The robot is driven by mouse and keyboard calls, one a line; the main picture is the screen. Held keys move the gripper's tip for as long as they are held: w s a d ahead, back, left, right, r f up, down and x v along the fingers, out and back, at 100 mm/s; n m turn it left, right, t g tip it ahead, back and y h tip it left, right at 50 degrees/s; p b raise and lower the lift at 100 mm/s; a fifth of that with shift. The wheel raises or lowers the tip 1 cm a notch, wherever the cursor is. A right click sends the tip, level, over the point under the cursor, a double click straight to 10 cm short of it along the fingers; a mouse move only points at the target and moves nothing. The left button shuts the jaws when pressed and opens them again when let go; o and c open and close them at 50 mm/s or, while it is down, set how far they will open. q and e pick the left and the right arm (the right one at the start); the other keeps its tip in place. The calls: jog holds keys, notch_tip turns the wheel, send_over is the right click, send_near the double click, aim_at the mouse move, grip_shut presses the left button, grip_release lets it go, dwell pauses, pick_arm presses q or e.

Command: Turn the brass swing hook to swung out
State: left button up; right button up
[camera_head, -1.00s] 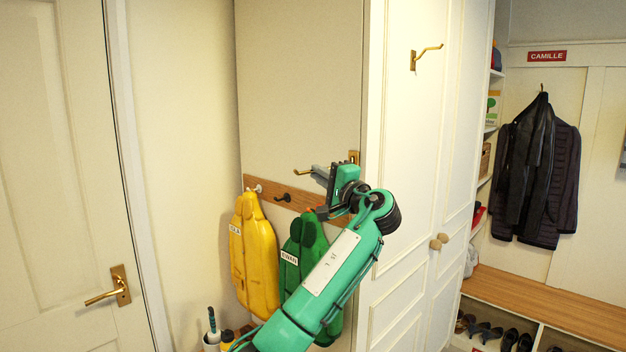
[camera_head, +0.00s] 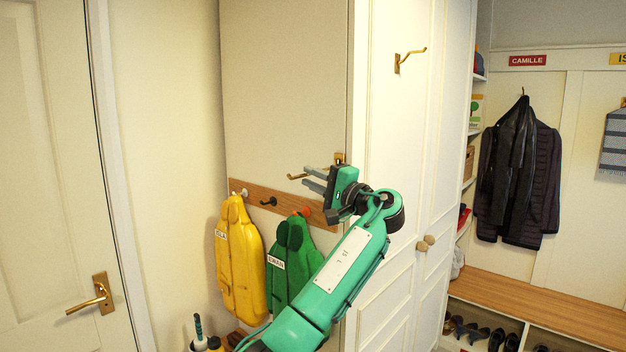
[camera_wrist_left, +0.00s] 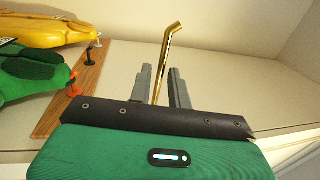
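A brass swing hook (camera_head: 297,176) is on the edge of the beige panel, its brass plate (camera_head: 340,158) just above my left gripper. Its arm points left in the head view. My left gripper (camera_head: 312,178) is open at the hook, with its grey fingers pointing left. In the left wrist view, the hook's brass rod (camera_wrist_left: 168,55) stands between the two spread fingers (camera_wrist_left: 161,88), with a gap on each side. The rod's base is hidden behind the gripper body. My right gripper is not in view.
Yellow (camera_head: 238,258) and green (camera_head: 290,262) garments hang from a wooden peg rail (camera_head: 251,190) below the gripper. A second brass hook (camera_head: 408,58) is on the white cabinet door (camera_head: 390,130). A door handle (camera_head: 95,297) is at far left. Dark jackets (camera_head: 515,170) hang at right.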

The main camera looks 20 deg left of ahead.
pick_arm(q)
jog(key=shift+o, duration=0.7)
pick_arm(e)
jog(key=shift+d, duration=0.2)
pick_arm(q)
jog(key=shift+d, duration=0.1)
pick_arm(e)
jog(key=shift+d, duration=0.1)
